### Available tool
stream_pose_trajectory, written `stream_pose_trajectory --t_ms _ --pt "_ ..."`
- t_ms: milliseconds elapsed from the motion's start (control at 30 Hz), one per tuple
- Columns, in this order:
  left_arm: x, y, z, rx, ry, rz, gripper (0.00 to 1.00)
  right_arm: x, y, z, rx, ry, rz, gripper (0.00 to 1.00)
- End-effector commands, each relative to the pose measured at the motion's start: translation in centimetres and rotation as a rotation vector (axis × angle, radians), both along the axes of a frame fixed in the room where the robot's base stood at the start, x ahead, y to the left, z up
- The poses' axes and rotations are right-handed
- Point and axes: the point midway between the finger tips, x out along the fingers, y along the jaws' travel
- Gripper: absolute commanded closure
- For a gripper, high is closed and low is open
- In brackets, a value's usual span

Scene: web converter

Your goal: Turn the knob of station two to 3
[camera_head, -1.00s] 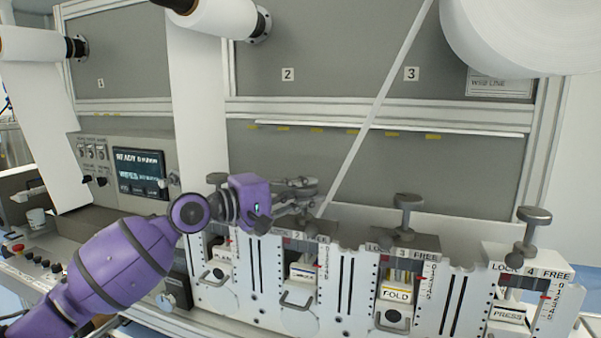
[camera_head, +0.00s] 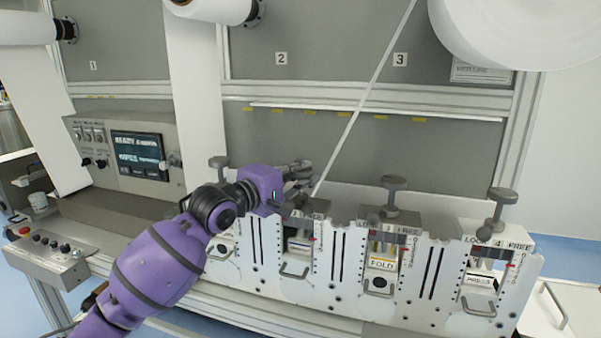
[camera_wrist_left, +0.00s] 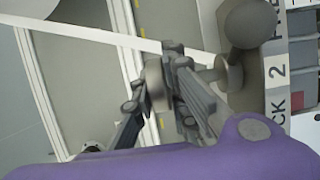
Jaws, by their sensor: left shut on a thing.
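Station two (camera_head: 297,288) is the white slotted unit under my left gripper (camera_head: 300,176). In the left wrist view its label (camera_wrist_left: 279,72) with the "2" is at the right. My left gripper, also in the left wrist view (camera_wrist_left: 160,88), is shut on the grey knob of station two (camera_wrist_left: 155,86), whose shaft runs right toward the LOCK/FREE plate. In the head view the gripper mostly hides this knob. The station's small scale (camera_head: 312,240) is too small to read. My right gripper is in neither view.
The knobs of station three (camera_head: 393,184) and station four (camera_head: 502,198) stand to the right, and station one's knob (camera_head: 219,163) is just left. A white web strip (camera_head: 365,100) slants down close to my gripper. A display panel (camera_head: 139,152) is at left.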

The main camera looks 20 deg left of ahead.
Motion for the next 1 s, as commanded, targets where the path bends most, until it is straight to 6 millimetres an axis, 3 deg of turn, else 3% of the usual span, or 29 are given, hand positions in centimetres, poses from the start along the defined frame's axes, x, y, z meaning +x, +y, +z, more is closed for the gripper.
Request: stream_pose_trajectory --t_ms 100,133,267,667,1000 --pt "0.0 -0.1 -0.3 0.001 0.006 -0.002 1.0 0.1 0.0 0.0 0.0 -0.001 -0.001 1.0" --pt "0.0 -0.1 -0.3 0.001 0.006 -0.002 0.84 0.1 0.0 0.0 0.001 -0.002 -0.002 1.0" --pt "0.0 0.0 -0.2 0.001 0.004 -0.002 0.68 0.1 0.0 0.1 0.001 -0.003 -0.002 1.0" --pt "-0.6 0.3 0.0 0.0 0.0 -0.001 0.68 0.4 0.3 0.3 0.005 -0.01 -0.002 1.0" --pt "-6.7 3.1 -0.2 0.001 0.003 0.0 0.68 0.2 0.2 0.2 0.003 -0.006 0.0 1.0"
